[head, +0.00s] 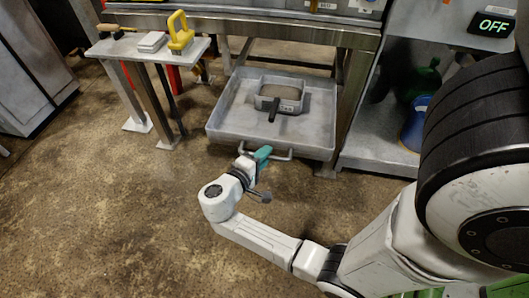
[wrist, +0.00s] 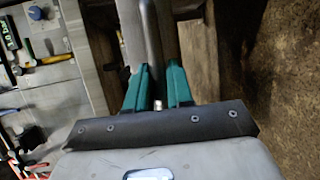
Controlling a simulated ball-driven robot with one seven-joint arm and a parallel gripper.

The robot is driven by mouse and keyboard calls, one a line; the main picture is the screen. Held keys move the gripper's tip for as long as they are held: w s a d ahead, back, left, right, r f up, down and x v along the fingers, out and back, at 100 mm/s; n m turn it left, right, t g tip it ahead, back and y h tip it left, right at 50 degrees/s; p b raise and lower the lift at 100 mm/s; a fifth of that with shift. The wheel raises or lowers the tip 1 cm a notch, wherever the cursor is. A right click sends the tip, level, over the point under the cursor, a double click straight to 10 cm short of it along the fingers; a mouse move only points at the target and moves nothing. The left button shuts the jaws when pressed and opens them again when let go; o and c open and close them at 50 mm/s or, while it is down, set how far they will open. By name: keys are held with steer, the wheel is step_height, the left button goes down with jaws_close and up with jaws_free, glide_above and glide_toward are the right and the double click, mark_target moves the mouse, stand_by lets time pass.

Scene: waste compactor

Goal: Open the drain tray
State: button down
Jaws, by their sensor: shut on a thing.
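The drain tray (head: 225,120) is a wide, shallow grey metal tray, pulled out at least partly from under the compactor's bench, low near the floor. Its bar handle (head: 283,155) runs along the front edge. My gripper (head: 264,153) has teal fingers and is at the left part of this handle. In the wrist view the fingers (wrist: 158,88) are shut on the grey handle bar (wrist: 150,40), which runs between them. The fingers hide part of the handle in the head view. How far the tray's back reaches under the bench is hard to tell.
A small grey pan (head: 287,104) with a dark handle lies inside the tray. A small table (head: 120,48) with a yellow-handled tool (head: 180,34) stands at the left. A shelf (head: 365,157) with a blue bucket (head: 414,125) is at the right. The floor in front is clear.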

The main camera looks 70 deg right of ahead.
steer(key=shift+a, duration=0.15)
steer(key=c, duration=1.1)
jaws_free()
steer(key=p+v, duration=0.1)
steer(key=v, duration=0.9)
steer(key=shift+w+a+p, duration=0.2)
steer(key=shift+a+p, duration=0.15)
steer(key=shift+a, duration=0.05)
